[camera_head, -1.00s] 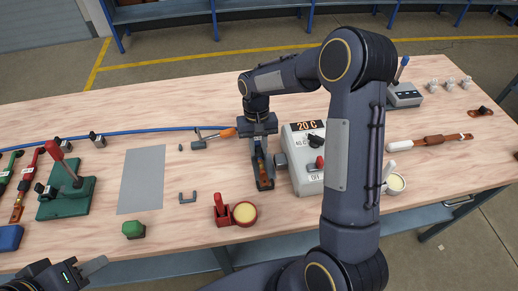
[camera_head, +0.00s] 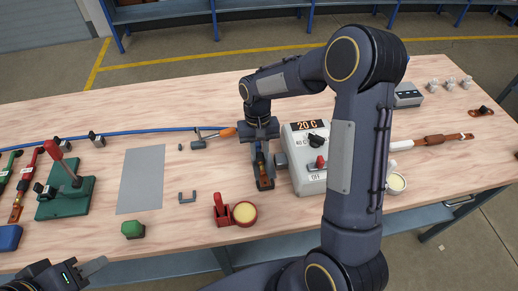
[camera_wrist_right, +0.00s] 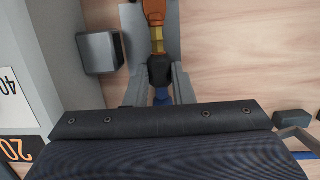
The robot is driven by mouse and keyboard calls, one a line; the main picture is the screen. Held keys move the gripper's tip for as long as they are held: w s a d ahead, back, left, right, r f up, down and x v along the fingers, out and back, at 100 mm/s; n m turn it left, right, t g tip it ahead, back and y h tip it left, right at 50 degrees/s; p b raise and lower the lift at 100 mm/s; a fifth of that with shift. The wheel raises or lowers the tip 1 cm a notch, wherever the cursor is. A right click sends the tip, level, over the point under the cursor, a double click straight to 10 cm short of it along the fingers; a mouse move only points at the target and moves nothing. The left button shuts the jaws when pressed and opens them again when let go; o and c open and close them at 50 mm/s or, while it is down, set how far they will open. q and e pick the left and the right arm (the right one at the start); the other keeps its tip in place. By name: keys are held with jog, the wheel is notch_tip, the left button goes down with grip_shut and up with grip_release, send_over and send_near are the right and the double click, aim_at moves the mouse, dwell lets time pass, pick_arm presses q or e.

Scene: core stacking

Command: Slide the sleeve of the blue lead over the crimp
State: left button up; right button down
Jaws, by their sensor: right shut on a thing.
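The blue lead (camera_head: 150,132) runs across the back of the table from the left to my right gripper (camera_head: 262,160). In the right wrist view, its black sleeve (camera_wrist_right: 159,72) sits between the two fingers of my right gripper (camera_wrist_right: 161,82), which are shut on it. A short piece of blue lead (camera_wrist_right: 161,97) shows behind the sleeve. The gold crimp (camera_wrist_right: 157,42) shows just ahead of it, with a copper-orange end piece (camera_wrist_right: 153,10) beyond. Whether the sleeve covers part of the crimp cannot be told. My left gripper (camera_head: 85,272) is at the lower left corner, away from the lead.
A grey heater box (camera_head: 308,165) reading 20 C stands right of my right gripper. A red-handled green press (camera_head: 66,190), a grey mat (camera_head: 141,180) and a round yellow-topped pot (camera_head: 245,213) stand further left and in front.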

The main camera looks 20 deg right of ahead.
aim_at(261, 165)
jog(key=shift+s+a, duration=0.2)
jog(key=shift+s, duration=0.5)
jog(key=shift+s+a, duration=0.15)
jog(key=shift+s, duration=0.65)
jog(key=c, duration=1.2)
grip_release()
jog(key=shift+o, duration=0.2)
